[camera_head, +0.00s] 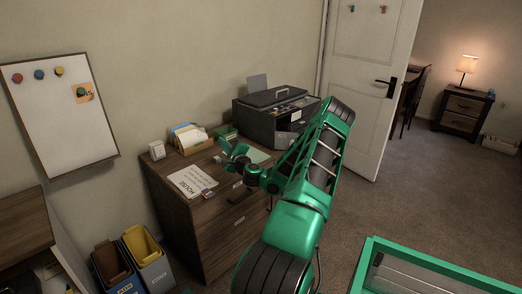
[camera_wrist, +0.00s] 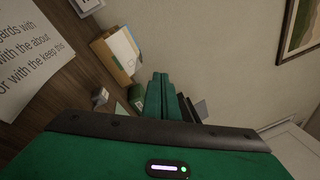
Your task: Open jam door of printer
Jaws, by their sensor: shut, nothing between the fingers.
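The dark grey printer (camera_head: 262,119) stands on the right part of the wooden cabinet top in the head view, with a paper sheet rising at its back. Its front is partly covered by my green arm, and I cannot make out the jam door. My gripper (camera_head: 227,150) is over the cabinet top, left of the printer and apart from it. In the wrist view my gripper (camera_wrist: 168,82) shows green fingers close together, shut and empty. A dark sliver right of the fingers may be the printer, mostly hidden.
A file box of papers (camera_head: 189,138), a printed sheet (camera_head: 192,181) and a small green box (camera_head: 227,132) share the cabinet top (camera_head: 170,165). Two bins (camera_head: 148,260) stand at the lower left. A white door (camera_head: 365,90) stands right of the printer. Carpet (camera_head: 410,190) is open at the right.

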